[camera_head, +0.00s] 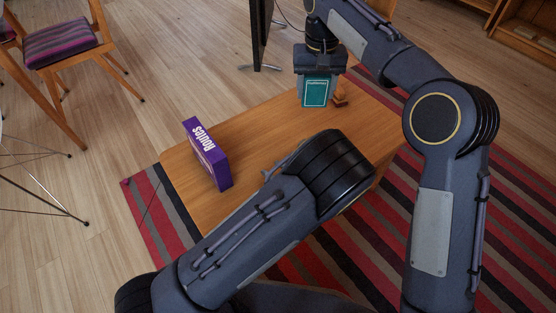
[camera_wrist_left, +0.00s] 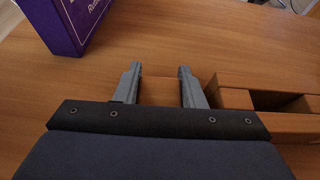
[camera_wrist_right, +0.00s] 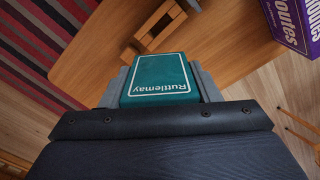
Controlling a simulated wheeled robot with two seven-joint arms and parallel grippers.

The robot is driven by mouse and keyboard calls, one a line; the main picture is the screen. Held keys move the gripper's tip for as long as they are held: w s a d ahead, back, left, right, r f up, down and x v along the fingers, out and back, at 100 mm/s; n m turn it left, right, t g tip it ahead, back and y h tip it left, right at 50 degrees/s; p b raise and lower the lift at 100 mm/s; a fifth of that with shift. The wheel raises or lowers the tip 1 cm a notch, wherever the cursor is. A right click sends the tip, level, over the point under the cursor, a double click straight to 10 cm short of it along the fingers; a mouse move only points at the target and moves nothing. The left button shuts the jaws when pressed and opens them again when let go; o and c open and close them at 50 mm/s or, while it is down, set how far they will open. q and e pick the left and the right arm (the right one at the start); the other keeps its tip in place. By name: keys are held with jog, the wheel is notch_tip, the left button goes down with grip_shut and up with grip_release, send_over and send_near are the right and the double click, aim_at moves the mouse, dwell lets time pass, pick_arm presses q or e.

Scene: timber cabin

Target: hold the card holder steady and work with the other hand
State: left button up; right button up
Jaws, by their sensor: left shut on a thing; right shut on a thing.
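The card holder (camera_wrist_left: 262,88) is a brown wooden frame with an open slot, standing on the table in the left wrist view. My right gripper (camera_wrist_right: 162,64) is shut on a teal card box marked "Ruttlemay" (camera_wrist_right: 160,80). In the head view the teal box (camera_head: 317,93) is upright at the table's far end; I cannot tell whether it touches the table.
A purple "Routes" box (camera_head: 208,154) stands on the left of the wooden table (camera_head: 252,133). A small wooden item (camera_head: 340,93) is beside the teal box. A chair (camera_head: 62,42) and striped rug (camera_head: 145,205) lie around. Bare tabletop separates the two boxes.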

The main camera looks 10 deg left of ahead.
notch_tip(320, 180, down, 18)
jog(key=n, duration=0.8)
jog(key=shift+d+f, duration=0.1)
jog(key=shift+f, duration=1.5)
dwell(0.8)
jog(key=shift+r, duration=0.1)
jog(key=shift+r, duration=1.35)
jog(key=shift+f, duration=1.35)
dwell(0.5)
jog(key=shift+r, duration=1.35)
